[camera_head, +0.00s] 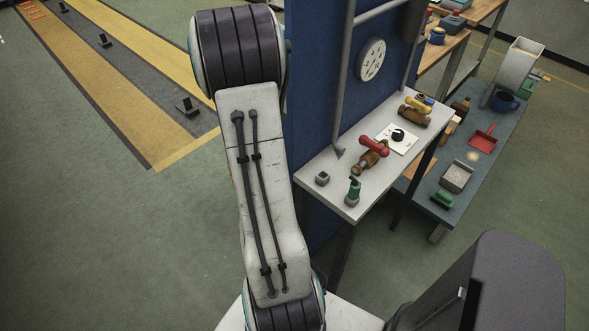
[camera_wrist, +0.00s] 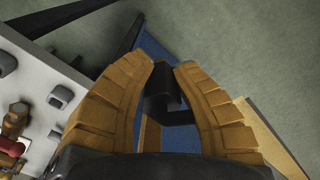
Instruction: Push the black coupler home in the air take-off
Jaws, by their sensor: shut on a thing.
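My gripper (camera_wrist: 167,72) shows in the wrist view with its two yellow-brown ribbed fingers closed in around a dark piece. This black piece, seemingly the coupler (camera_wrist: 158,92), sits between the fingers near their tips; its lower part is partly hidden. In the head view my arm stands upright in the foreground, and the gripper and the held piece do not show. I cannot tell for certain which fitting is the air take-off. A small grey square block (camera_head: 322,178) with a dark opening stands on the white-topped bench (camera_head: 335,199). No contact with the coupler is visible.
The bench also holds a green-topped fitting (camera_head: 353,191), a brass valve with a red handle (camera_head: 372,150), a white plate with a black knob (camera_head: 399,138) and another brass valve (camera_head: 413,115). A blue panel (camera_head: 316,110) with grey pipes rises behind. Cluttered shelving stands right.

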